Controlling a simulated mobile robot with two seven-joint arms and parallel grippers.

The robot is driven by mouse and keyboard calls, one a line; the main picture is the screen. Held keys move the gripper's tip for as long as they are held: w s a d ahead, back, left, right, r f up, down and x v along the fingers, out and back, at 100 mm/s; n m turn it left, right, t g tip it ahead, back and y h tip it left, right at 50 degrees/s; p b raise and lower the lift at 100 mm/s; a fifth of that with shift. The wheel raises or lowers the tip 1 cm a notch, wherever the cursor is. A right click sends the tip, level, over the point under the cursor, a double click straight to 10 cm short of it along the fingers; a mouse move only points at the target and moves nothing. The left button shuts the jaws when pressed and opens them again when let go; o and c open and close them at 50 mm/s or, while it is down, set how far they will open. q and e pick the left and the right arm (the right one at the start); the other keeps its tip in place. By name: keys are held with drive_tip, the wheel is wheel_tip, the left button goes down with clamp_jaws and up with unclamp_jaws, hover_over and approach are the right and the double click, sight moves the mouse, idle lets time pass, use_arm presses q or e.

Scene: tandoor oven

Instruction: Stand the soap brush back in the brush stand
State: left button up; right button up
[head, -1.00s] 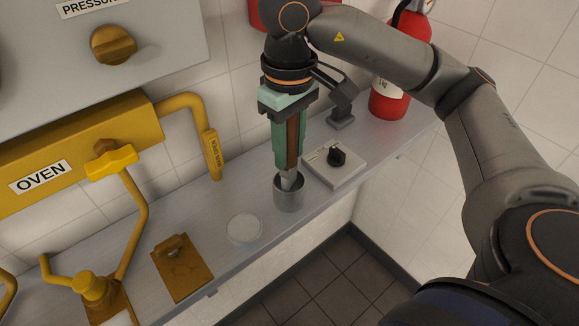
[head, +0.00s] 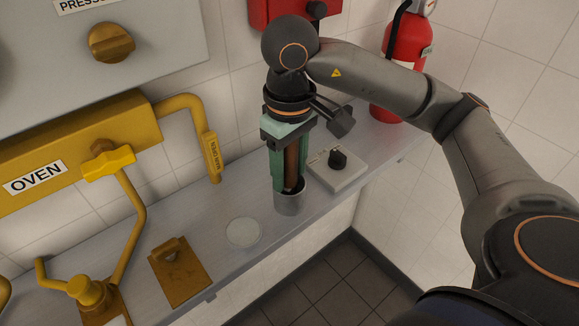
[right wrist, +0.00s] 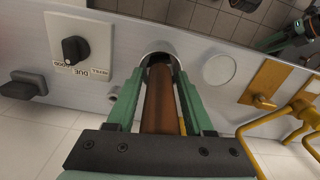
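The soap brush shows as a brown handle (head: 291,165) between the green fingers of my right gripper (head: 289,188). The gripper points down and is shut on the handle, which stands nearly upright. The brush stand is a grey metal cup (head: 289,203) on the shelf, directly below the fingers. The lower end of the brush is inside the cup's mouth, and the fingertips are at its rim. In the right wrist view the handle (right wrist: 162,100) runs between the fingers into the cup's opening (right wrist: 160,52). The brush's bottom end is hidden.
A switch box with a black knob (head: 338,170) stands close right of the cup. A white round disc (head: 243,232) and a rusty-yellow plate (head: 180,272) lie to the left on the shelf (head: 222,215). Yellow pipes and a red extinguisher (head: 408,60) stand farther off.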

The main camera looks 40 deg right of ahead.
drive_tip(key=shift+o, duration=0.6)
drive_tip(key=shift+r+p, duration=0.35)
drive_tip(key=shift+r, duration=0.2)
wheel_tip(320, 180, up, 11)
drive_tip(key=p, duration=0.2)
drive_tip(key=shift+r+p, duration=0.15)
drive_tip(key=shift+p, duration=0.25)
